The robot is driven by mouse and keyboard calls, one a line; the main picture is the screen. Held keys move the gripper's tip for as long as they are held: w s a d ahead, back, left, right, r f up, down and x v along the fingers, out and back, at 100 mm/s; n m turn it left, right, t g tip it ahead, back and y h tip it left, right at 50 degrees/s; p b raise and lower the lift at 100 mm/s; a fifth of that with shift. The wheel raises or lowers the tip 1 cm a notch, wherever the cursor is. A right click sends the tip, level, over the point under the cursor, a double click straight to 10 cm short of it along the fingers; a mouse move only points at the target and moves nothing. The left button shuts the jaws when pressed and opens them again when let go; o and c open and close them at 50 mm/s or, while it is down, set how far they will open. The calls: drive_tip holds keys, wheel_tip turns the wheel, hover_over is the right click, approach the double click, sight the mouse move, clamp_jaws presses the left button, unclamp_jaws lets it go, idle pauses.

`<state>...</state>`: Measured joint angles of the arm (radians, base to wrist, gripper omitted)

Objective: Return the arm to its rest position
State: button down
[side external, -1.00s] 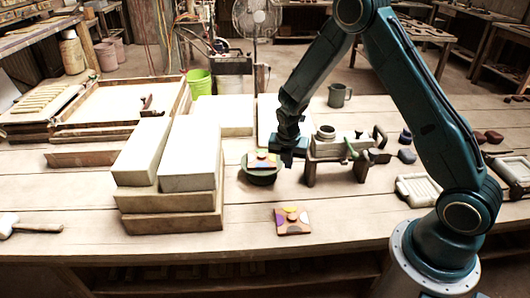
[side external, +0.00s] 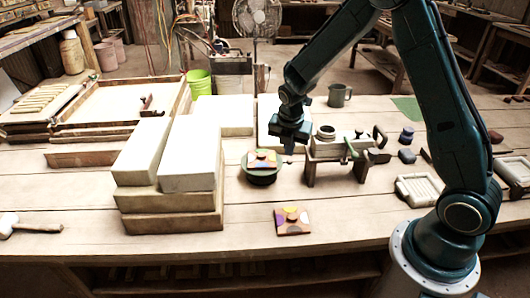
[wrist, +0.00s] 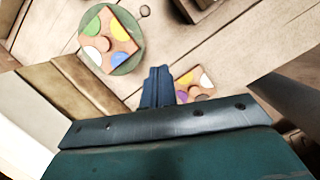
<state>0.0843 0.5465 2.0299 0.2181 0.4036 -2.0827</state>
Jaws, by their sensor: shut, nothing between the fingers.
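My gripper (side external: 289,150) hangs above the table, just right of and above the round dark green stand, and its fingers are together with nothing between them. In the wrist view the closed fingers (wrist: 158,85) point down over the boards. A tile with coloured patches (side external: 262,159) lies on the round stand (side external: 262,178); the tile also shows in the wrist view (wrist: 108,40) with yellow, green, white and blue patches. A second patterned tile (side external: 292,221) lies flat on the table nearer the front. The press (side external: 338,150) stands right of my gripper.
Pale blocks on wooden boards (side external: 170,205) are stacked left of the round stand. A grey mug (side external: 339,95) stands behind the press. A pale tray (side external: 419,189) and a dark jar (side external: 406,136) are on the right. A mallet (side external: 30,225) lies far left. The front middle is mostly clear.

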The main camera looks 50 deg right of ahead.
drive_tip(key=s+a+r+m+t+y, duration=0.1)
drive_tip(key=s+a+r+m, duration=0.2)
drive_tip(key=s+r+m, duration=0.35)
drive_tip(key=s+a+r+m+t, duration=0.1)
drive_tip(key=s+a+r+m, duration=0.2)
drive_tip(key=r, duration=0.7)
drive_tip(key=s+a+r+m+t, duration=0.1)
drive_tip(key=s+r+m, duration=0.2)
drive_tip(key=s+m, duration=0.3)
drive_tip(key=s+a+r+m+t+y, duration=0.1)
drive_tip(key=s+a+r+m, duration=0.1)
drive_tip(key=s+m, duration=0.4)
drive_tip(key=s+r, duration=0.1)
drive_tip(key=s, duration=0.2)
drive_tip(key=shift+s, duration=0.4)
